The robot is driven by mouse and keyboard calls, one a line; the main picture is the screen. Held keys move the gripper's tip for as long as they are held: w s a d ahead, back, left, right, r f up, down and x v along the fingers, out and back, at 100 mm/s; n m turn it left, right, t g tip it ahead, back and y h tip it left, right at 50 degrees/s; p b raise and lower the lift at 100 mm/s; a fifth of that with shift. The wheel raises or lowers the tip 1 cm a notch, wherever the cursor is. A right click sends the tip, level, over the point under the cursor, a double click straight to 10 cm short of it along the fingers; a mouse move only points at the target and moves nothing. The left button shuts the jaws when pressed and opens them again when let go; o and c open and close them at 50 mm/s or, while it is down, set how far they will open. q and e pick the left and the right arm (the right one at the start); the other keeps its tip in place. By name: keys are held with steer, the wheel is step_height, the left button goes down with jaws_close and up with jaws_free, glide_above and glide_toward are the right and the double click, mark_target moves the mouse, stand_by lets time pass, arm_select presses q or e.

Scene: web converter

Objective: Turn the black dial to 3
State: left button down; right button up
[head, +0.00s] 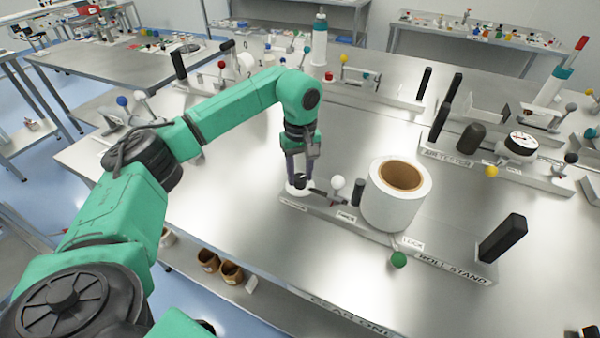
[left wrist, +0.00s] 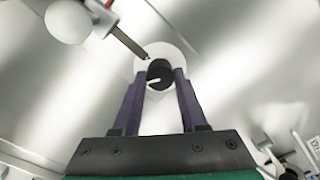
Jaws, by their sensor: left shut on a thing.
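The black dial (left wrist: 160,72) sits on a round white disc (left wrist: 143,68) in the left wrist view, with a small white pointer mark on the dial's face. In the head view the white disc is at the left end of the roll stand (head: 455,262). My left gripper (head: 299,178) points down over it. Its two purple fingers are shut on the dial, one on each side. The numbers around the dial cannot be read. My right gripper is not in view.
Right of the dial stand a white ball-topped lever (head: 338,183), a short black post (head: 357,191) and a large white roll (head: 393,210). A green ball knob (head: 398,259) and a tall black handle (head: 503,238) are farther right. Bare metal table lies left of the stand.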

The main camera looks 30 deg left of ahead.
arm_select(q)
steer(key=shift+c, duration=2.2)
jaws_free()
step_height(320, 180, up, 9)
steer(key=b, duration=0.2)
step_height(320, 180, up, 6)
steer(key=p, duration=0.2)
glide_above(300, 177)
steer(key=shift+f, duration=0.15)
